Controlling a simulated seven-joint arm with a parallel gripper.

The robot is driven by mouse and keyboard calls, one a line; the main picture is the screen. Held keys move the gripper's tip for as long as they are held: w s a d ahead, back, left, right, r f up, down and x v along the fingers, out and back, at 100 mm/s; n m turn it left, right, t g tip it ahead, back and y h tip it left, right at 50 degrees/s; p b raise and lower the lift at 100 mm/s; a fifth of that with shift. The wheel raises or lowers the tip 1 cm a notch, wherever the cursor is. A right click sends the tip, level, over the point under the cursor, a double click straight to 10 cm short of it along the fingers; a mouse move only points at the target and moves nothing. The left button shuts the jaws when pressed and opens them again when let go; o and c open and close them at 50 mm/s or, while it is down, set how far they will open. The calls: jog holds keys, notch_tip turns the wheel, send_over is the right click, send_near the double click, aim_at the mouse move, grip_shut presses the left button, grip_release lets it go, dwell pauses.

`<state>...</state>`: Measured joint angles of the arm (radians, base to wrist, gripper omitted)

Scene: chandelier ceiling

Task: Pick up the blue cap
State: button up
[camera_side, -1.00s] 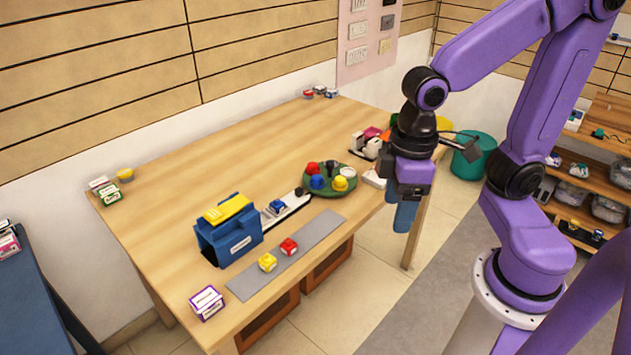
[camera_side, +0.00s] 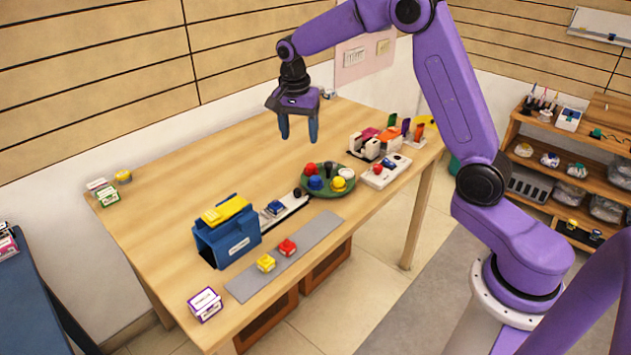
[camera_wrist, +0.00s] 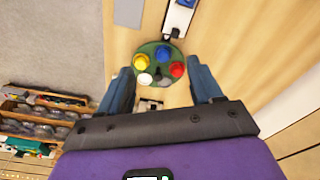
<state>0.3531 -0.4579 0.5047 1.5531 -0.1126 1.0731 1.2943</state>
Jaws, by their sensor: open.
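The blue cap (camera_side: 315,183) sits on a round green tray (camera_side: 338,194), among a red, a yellow, a white and a dark piece. In the wrist view the blue cap (camera_wrist: 163,53) shows at the far side of the tray (camera_wrist: 150,48), between the yellow and red pieces. My gripper (camera_side: 299,138) is open and empty, pointing down in the air above the table, higher than the tray. In the wrist view the tray lies between and beyond my blue fingers (camera_wrist: 160,76). Another small blue piece (camera_side: 275,207) rests on a white strip left of the tray.
A blue box with a yellow top (camera_side: 228,232) stands left of the tray. A grey strip (camera_side: 310,238) bears a red and a yellow block. White devices (camera_side: 384,171) and upright coloured items stand to the right. The table's back left is mostly clear.

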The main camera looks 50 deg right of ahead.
jog(key=w+d+f+m, duration=0.2)
jog(key=w+d+m, duration=0.25)
jog(key=d, duration=0.25)
send_over(315, 178)
jog(key=shift+m, duration=0.25)
jog(key=f, duration=1.2)
jog(key=shift+w+a+f, duration=0.1)
jog(key=shift+w+a, duration=0.05)
jog(key=shift+a, duration=0.05)
jog(key=shift+s+d+f, duration=0.1)
jog(key=shift+f, duration=1.25)
jog(key=shift+s+d+f, duration=0.1)
jog(key=shift+f, duration=1.2)
jog(key=shift+c, duration=0.3)
jog(key=c, duration=1)
